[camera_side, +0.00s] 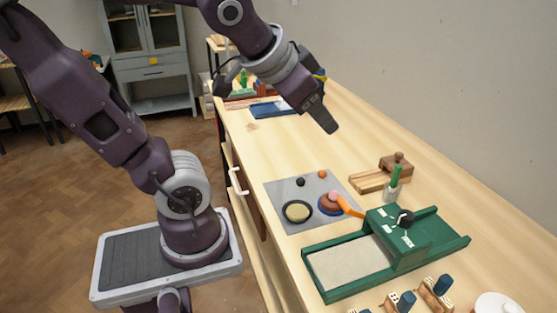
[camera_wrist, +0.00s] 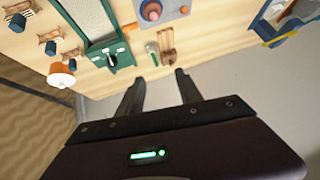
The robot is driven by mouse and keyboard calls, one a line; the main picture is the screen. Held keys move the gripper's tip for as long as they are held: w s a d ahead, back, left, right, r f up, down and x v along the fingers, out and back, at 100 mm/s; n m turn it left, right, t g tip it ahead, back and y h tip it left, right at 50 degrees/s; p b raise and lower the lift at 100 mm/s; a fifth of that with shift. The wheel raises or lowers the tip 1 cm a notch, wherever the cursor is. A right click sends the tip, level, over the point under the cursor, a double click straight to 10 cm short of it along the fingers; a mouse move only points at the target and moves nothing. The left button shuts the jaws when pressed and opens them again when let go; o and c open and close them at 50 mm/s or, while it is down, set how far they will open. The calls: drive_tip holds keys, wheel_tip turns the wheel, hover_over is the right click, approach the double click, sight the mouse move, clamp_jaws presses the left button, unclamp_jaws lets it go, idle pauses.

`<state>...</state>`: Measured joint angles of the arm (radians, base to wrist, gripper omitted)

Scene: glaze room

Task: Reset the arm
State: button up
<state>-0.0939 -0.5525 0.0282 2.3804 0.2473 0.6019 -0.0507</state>
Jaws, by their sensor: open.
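My gripper (camera_side: 324,118) hangs in the air above the wooden bench (camera_side: 300,152), angled down and to the right in the side view. In the wrist view its two dark fingers (camera_wrist: 159,78) stand apart with nothing between them. The fingers touch nothing that I can see. In the side view the fingers overlap, so the gap between them is hidden there.
A grey mat (camera_side: 283,190) holds a dark dish, a reddish-brown round piece and small balls. Beside it are a green slab device (camera_side: 330,292), a green-handled tool in a pale holder (camera_side: 391,193) and a wooden block (camera_side: 372,184). A blue tray (camera_side: 266,110) lies farther back. A wall borders the bench.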

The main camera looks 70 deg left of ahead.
drive_tip(key=s+d+f+g+h, duration=0.2)
drive_tip(key=s+d+f, duration=0.2)
drive_tip(key=s, duration=0.5)
drive_tip(key=shift+s+d+h, duration=0.3)
drive_tip(key=shift+d, duration=0.9)
drive_tip(key=shift+w+a+r+g, duration=0.1)
drive_tip(key=shift+w+g, duration=0.2)
drive_tip(key=shift+w, duration=0.05)
drive_tip(key=c, duration=0.5)
drive_tip(key=w+a, duration=0.1)
drive_tip(key=w, duration=0.2)
drive_tip(key=w+a+n+g, duration=0.1)
drive_tip(key=w, duration=0.2)
drive_tip(key=w+a+f+n+g, duration=0.1)
drive_tip(key=w, duration=0.1)
drive_tip(key=shift+w+a, duration=0.25)
drive_tip(key=shift+w, duration=0.15)
clamp_jaws()
drive_tip(key=n+g, duration=0.3)
drive_tip(key=n, duration=0.1)
hover_over(335, 192)
wheel_tip(335, 192, down, 11)
wheel_tip(335, 192, down, 6)
drive_tip(key=shift+f, duration=0.15)
